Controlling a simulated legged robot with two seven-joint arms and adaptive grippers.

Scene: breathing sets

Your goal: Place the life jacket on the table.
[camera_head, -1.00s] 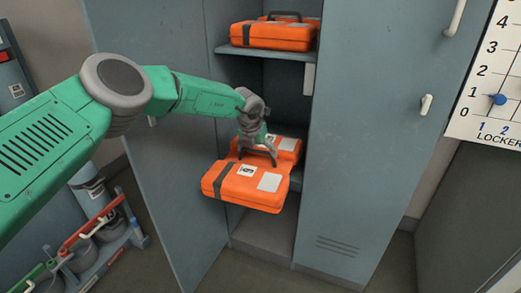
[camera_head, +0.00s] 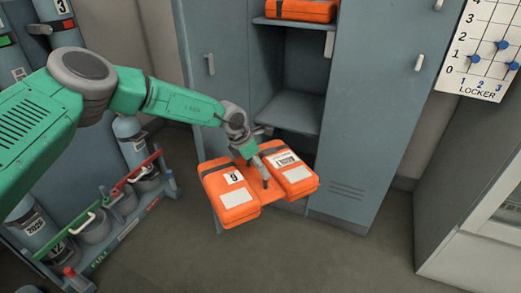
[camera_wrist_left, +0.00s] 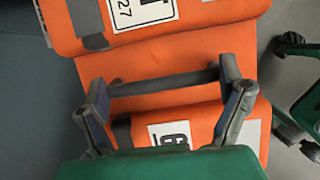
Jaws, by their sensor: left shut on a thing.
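The life jacket (camera_head: 231,197) is orange, with two padded halves, dark straps and white labels. My left gripper (camera_head: 256,172) is shut on its middle, between the two halves, and holds it in the air in front of the locker. In the left wrist view the jacket (camera_wrist_left: 190,50) fills the middle, with the gripper's fingers (camera_wrist_left: 165,90) on either side of a dark strip across it. The table is not in view.
The locker (camera_head: 365,110) stands behind, its middle shelf (camera_head: 292,108) bare. Another orange case (camera_head: 300,9) lies on the shelf above. A rack with grey cylinders (camera_head: 105,215) stands at the left. The floor (camera_head: 330,255) in front is clear.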

